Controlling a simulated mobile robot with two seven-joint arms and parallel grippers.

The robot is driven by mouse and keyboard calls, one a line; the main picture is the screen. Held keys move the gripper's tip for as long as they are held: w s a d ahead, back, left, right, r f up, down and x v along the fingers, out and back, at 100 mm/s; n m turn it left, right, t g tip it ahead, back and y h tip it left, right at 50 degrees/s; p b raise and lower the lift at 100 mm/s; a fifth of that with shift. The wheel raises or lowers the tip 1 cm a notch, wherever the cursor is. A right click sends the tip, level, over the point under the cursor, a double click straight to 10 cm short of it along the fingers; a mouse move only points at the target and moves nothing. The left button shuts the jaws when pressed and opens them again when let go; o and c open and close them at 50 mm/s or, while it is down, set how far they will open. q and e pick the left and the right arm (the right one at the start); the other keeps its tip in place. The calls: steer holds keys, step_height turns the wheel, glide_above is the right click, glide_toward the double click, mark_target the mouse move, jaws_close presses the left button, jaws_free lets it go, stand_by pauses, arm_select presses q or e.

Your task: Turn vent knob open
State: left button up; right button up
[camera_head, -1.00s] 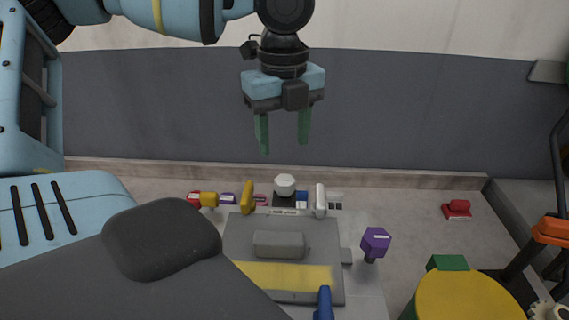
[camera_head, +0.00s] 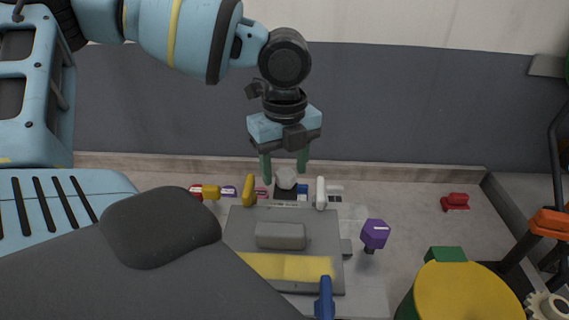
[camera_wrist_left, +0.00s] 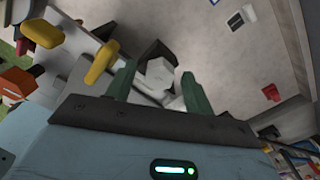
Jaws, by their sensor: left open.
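A white six-sided knob (camera_head: 286,179) stands at the back edge of the grey panel, on a dark base; I take it as the vent knob, though its label is too small to read. In the left wrist view the white knob (camera_wrist_left: 160,73) shows between the green fingers. My left gripper (camera_head: 284,171) points down, open, with its fingertips around the knob's top, one on each side. I cannot tell whether they touch it. A purple six-sided knob (camera_head: 375,233) stands right of the panel. My right gripper is not in view.
A yellow handle (camera_head: 249,190) and a white lever (camera_head: 320,193) flank the white knob closely. The grey panel (camera_head: 235,230) has a raised block and a yellow stripe. A blue handle (camera_head: 325,300) is in front. A red part (camera_head: 455,201) lies right; floor around it is clear.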

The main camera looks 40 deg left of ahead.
arm_select(q)
steer(key=shift+c, duration=0.2)
steer(key=c, duration=0.9)
steer(key=shift+c, duration=0.2)
steer(key=shift+n, duration=0.3)
steer(key=n, duration=0.8)
steer(key=shift+s+b, duration=0.15)
steer(key=shift+b, duration=0.2)
steer(key=n, duration=0.4)
steer(key=shift+n, duration=0.3)
steer(key=shift+d+n, duration=0.1)
steer(key=shift+n, duration=1.7)
